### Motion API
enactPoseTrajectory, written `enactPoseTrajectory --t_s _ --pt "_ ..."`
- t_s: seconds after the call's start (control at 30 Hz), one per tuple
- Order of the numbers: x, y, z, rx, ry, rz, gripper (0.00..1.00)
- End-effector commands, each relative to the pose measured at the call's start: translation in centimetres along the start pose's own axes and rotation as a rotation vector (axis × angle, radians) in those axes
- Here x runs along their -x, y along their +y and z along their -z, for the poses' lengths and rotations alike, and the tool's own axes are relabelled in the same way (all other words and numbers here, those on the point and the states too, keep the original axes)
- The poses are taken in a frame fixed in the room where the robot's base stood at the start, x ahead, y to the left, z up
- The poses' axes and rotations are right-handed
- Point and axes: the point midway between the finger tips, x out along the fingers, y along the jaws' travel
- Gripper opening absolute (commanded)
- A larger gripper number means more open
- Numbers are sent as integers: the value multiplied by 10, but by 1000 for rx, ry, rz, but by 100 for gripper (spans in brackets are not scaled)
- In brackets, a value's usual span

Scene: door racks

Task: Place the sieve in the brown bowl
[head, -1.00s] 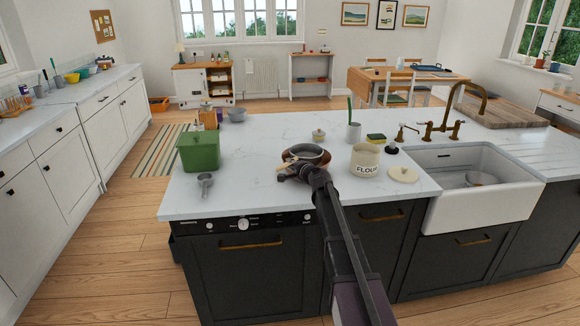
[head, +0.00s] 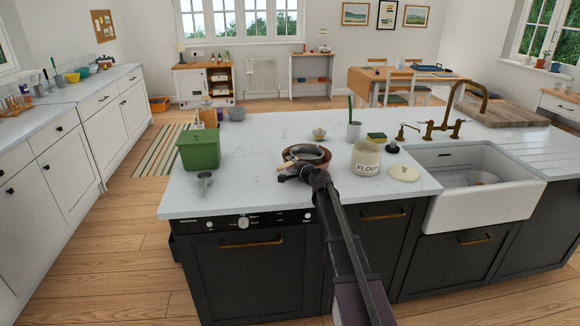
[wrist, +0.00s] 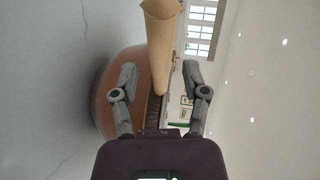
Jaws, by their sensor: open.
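The sieve (head: 307,153), a dark round basket with a light handle, rests in the mouth of the brown bowl (head: 325,169) on the island worktop. My gripper (head: 290,172) is at the near left side of the bowl, low over the worktop. In the wrist view my gripper (wrist: 159,76) is open, with the tan handle (wrist: 160,38) between its two fingers and a gap on each side. The brown bowl (wrist: 112,85) shows behind the left finger. The sieve's basket is mostly hidden in the wrist view.
A flour canister (head: 366,159) and its lid (head: 403,173) stand right of the bowl. A green bin (head: 199,150) and a small metal cup (head: 205,182) are to the left. A small lidded pot (head: 319,133) is behind. The sink (head: 480,180) is at right.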

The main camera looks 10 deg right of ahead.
Motion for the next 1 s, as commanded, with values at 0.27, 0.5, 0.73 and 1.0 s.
enactPoseTrajectory --t_s 0.27,0.5,0.73,1.0 --pt "2 -7 1 0 0 0 58" --pt "25 -11 0 -1 1 0 58" --pt "65 -11 0 -1 2 0 58" --pt "105 -11 0 -1 2 0 58"
